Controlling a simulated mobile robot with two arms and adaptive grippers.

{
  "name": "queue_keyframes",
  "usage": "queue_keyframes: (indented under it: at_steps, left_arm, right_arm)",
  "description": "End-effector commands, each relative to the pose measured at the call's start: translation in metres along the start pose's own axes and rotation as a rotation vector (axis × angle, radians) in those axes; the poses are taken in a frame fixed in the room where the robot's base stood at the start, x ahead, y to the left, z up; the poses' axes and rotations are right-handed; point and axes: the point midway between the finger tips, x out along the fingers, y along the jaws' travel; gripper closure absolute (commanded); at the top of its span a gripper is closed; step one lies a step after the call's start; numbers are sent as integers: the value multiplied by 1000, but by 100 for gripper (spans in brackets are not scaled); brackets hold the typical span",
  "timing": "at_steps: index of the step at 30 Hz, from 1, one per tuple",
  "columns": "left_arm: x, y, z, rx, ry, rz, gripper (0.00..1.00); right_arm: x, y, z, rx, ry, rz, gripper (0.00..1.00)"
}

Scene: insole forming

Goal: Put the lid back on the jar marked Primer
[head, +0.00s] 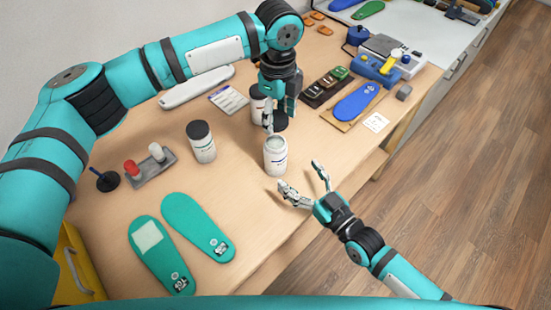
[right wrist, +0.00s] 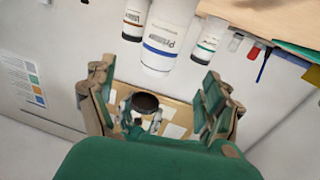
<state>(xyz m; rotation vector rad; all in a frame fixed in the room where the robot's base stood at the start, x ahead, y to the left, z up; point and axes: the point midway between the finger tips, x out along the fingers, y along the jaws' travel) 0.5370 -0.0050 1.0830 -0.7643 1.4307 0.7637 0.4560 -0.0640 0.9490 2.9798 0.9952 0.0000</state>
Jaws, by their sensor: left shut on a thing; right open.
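The jar marked Primer (right wrist: 168,42) shows a blue band in the right wrist view. In the head view the open white jar (head: 275,158) stands upright near the table's front edge, without a lid. My left gripper (head: 272,118) is shut on a black lid (head: 281,123), behind and above the open jar and apart from it. The dark lid (right wrist: 145,103) also shows in the right wrist view. My right gripper (head: 299,176) is open and empty, just right of and in front of the open jar. Its spread fingers (right wrist: 158,80) show in the right wrist view.
Two jars with black lids stand nearby, one to the left (head: 202,143) and one behind (head: 257,106). A small rack (head: 152,168), green insoles (head: 160,256) and a blue insole (head: 356,102) lie around.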

Motion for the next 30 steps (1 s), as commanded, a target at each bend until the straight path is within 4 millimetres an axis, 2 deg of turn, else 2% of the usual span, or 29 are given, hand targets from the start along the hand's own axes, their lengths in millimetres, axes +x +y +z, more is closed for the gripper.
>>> queue_keyframes:
  at_steps: [9, 15, 21, 30]
  left_arm:
    - [0, 0, 0, 0, 0, 0, 57]
    - [0, 0, 0, 0, 0, 0, 57]
    - [0, 0, 0, 0, 0, 0, 57]
    - [0, 0, 0, 0, 0, 0, 57]
  right_arm:
    - [63, 0, -2, 0, 3, 0, 15]
    - [90, 0, -1, 1, 2, 0, 15]
    - [102, 0, -1, 0, 1, 0, 15]
    - [102, 0, -1, 0, 1, -1, 16]
